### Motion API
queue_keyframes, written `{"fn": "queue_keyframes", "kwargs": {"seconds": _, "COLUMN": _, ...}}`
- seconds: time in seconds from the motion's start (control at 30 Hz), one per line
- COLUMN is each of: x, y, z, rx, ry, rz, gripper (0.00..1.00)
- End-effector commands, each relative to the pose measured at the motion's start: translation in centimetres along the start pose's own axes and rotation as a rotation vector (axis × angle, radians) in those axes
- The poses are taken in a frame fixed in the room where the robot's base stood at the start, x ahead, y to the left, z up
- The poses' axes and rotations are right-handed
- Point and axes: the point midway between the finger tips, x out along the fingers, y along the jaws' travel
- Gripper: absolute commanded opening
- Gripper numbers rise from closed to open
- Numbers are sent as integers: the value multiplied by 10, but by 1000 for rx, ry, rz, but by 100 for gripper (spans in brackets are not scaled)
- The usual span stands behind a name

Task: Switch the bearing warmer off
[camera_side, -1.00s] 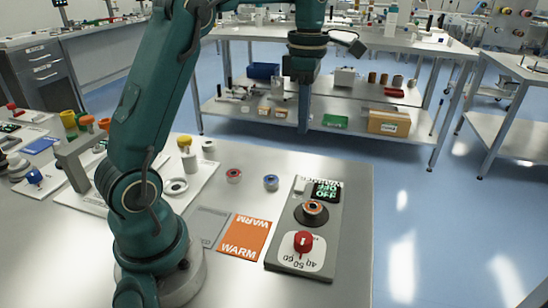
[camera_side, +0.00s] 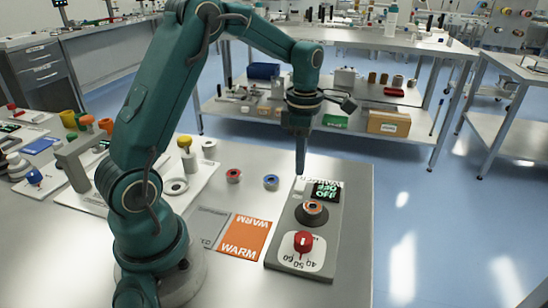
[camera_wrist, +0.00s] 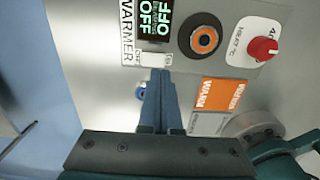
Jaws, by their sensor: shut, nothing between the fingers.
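The bearing warmer (camera_side: 287,262) is a grey box on the table's right part. Its dark display (camera_side: 326,191) shows green text. In the wrist view the display (camera_wrist: 154,27) reads OFF. A small white rocker switch (camera_wrist: 154,60) sits beside the display; it also shows in the side view (camera_side: 299,186). A dark bearing with an orange ring (camera_side: 312,209) sits on the warmer, and a red knob (camera_side: 303,241) is on its near end. My gripper (camera_side: 300,173) is shut and empty, pointing down just above the switch. Contact cannot be told.
An orange WARM card (camera_side: 243,238) and a grey card (camera_side: 208,226) lie left of the warmer. A red-centred ring (camera_side: 233,176) and a blue-centred ring (camera_side: 271,182) stand behind them. A white board (camera_side: 205,172) with parts is farther left. The table's right edge is close.

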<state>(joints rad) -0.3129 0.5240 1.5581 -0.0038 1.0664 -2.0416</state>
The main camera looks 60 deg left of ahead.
Motion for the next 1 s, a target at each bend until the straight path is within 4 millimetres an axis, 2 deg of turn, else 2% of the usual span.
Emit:
{"fn": "queue_keyframes", "kwargs": {"seconds": 0.1, "x": 20, "y": -1, "z": 0, "rx": 0, "ry": 2, "rz": -4, "gripper": 0}}
{"fn": "queue_keyframes", "kwargs": {"seconds": 0.3, "x": 37, "y": 0, "z": 0, "rx": 0, "ry": 1, "rz": 0, "gripper": 0}}
{"fn": "queue_keyframes", "kwargs": {"seconds": 0.73, "x": 41, "y": 0, "z": 0, "rx": 0, "ry": 1, "rz": 1, "gripper": 0}}
{"fn": "queue_keyframes", "kwargs": {"seconds": 1.0, "x": 54, "y": -8, "z": 0, "rx": 1, "ry": 1, "rz": -6, "gripper": 0}}
